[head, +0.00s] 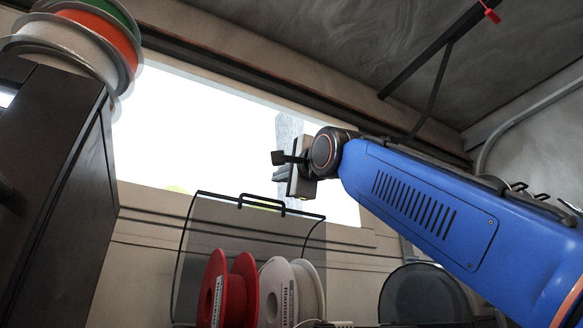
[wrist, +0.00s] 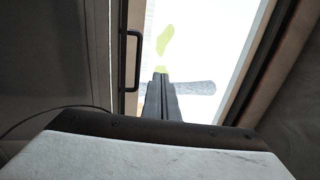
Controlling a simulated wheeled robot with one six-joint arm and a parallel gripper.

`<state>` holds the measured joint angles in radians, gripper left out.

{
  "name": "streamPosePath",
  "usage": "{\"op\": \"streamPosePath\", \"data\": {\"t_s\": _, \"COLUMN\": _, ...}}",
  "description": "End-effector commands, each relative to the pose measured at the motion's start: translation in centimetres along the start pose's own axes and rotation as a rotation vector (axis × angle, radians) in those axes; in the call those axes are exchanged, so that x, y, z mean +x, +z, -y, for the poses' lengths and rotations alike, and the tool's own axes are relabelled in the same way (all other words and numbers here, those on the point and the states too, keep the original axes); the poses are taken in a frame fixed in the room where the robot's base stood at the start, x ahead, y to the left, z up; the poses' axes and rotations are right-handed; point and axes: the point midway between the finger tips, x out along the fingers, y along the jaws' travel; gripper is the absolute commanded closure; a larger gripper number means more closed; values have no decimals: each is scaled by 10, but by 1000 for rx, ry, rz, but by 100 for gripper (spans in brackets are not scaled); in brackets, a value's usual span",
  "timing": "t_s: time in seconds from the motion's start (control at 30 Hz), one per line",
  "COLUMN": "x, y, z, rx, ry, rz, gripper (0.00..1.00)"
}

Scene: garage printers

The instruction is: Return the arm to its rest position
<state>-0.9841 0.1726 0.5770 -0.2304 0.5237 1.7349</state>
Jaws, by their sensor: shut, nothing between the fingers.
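My gripper (head: 276,167) is at the end of my blue arm, raised in front of the bright window in the head view. Its fingers point to the left and hold nothing. In the wrist view the two dark fingers (wrist: 160,78) lie together against the bright window. The gripper touches nothing that I can see. It appears above the clear-lidded spool box in the head view.
A clear-lidded box (head: 185,262) with red (head: 245,285) and white (head: 309,285) spools stands below. A dark cabinet (head: 50,170) at left carries stacked spools (head: 75,45). A dark rail (head: 430,50) runs overhead. The window (head: 200,130) fills the back.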

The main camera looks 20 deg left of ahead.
Motion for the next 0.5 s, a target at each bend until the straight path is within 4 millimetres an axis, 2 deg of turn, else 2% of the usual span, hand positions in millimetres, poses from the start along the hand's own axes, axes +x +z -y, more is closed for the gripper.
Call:
{"op": "streamPosePath", "data": {"t_s": 0.23, "x": -32, "y": 0, "z": 14, "rx": -1, "ry": 0, "rz": 0, "gripper": 100}}
{"op": "streamPosePath", "data": {"t_s": 0.5, "x": -51, "y": 0, "z": 22, "rx": -1, "ry": 1, "rz": 0, "gripper": 100}}
